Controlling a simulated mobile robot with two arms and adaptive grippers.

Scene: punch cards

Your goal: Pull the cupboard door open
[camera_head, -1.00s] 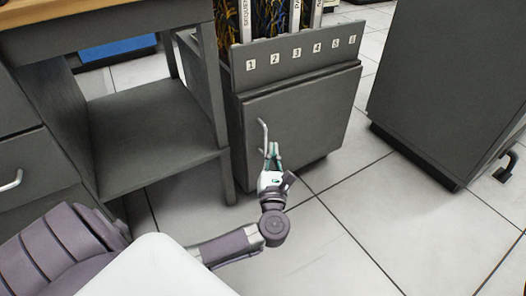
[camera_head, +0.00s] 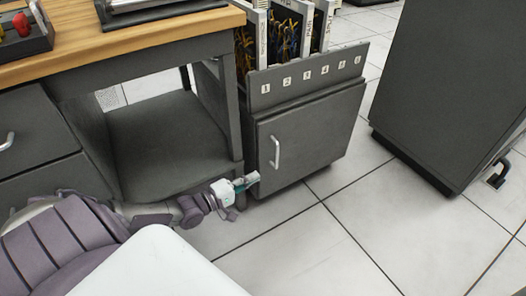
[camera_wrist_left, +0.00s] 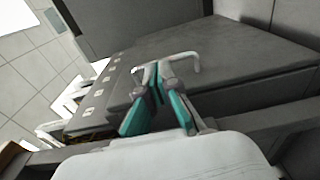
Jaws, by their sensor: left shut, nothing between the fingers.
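The grey cupboard door (camera_head: 312,135) is on the front of the low cabinet, below the numbered panel. Its pale upright handle (camera_head: 275,151) is near its left edge. Whether the door is slightly ajar I cannot tell. My left gripper (camera_head: 254,179) is shut and empty, low by the door's left edge, below and left of the handle. In the left wrist view, the gripper's fingers (camera_wrist_left: 157,74) are together in front of a pale handle bar (camera_wrist_left: 186,57); contact is unclear. The grey door surface (camera_wrist_left: 235,52) lies behind. My right gripper is not in view.
A wooden-topped desk (camera_head: 150,45) with an open lower shelf (camera_head: 165,140) stands close on the left of my left gripper. A large dark cabinet (camera_head: 450,90) stands at the right. Tiled floor (camera_head: 330,230) in front of the cupboard is clear.

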